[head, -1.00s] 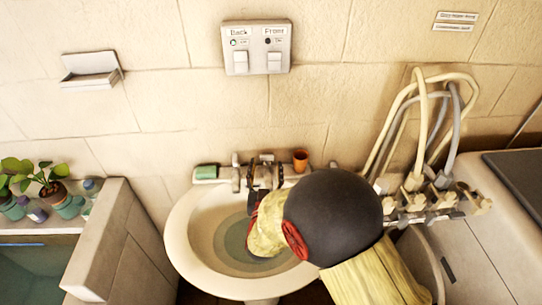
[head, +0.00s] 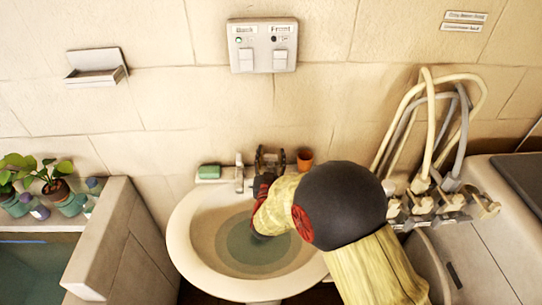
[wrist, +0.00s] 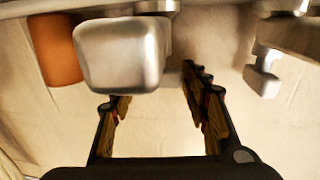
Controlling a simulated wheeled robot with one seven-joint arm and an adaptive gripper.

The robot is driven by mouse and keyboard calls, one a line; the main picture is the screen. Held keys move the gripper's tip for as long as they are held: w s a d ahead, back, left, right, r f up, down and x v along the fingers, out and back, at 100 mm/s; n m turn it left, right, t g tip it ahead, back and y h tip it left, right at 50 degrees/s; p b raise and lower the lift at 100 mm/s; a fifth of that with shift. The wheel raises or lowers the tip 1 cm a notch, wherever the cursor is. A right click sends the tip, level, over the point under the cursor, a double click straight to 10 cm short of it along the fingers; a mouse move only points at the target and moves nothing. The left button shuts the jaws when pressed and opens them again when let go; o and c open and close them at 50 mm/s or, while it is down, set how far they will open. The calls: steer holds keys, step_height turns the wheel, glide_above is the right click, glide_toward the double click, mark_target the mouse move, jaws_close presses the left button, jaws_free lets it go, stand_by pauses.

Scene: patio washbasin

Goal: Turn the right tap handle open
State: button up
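The white washbasin (head: 185,245) has a metal left tap (head: 239,174) on its back ledge. The right tap is hidden behind my gripper (head: 270,158) in the head view. In the wrist view, where left and right look swapped, a large rounded metal part (wrist: 124,54) beside the orange cup (wrist: 56,50) looks like the right tap; I cannot tell handle from spout. My gripper (wrist: 155,92) is open there, fingers apart with nothing held between them. The metal part overlaps the area in front of the left-hand finger; contact cannot be told. The left tap (wrist: 265,65) shows at right.
The orange cup (head: 305,159) stands just right of my gripper on the ledge. A green soap (head: 209,172) lies at the ledge's left end. Hoses and valves (head: 440,200) crowd the right. A switch plate (head: 262,46) is on the wall above. The basin holds water.

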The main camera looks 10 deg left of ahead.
steer(key=c, duration=0.8)
steer(key=shift+c, duration=0.2)
steer(key=shift+y, duration=0.3)
steer(key=shift+d+n+y+b, duration=0.1)
steer(key=shift+n+y+b, duration=0.2)
steer(key=shift+n+b, duration=0.15)
steer(key=shift+n+y, duration=0.25)
steer(key=shift+y, duration=0.15)
steer(key=o, duration=1.2)
steer(key=shift+c, duration=0.2)
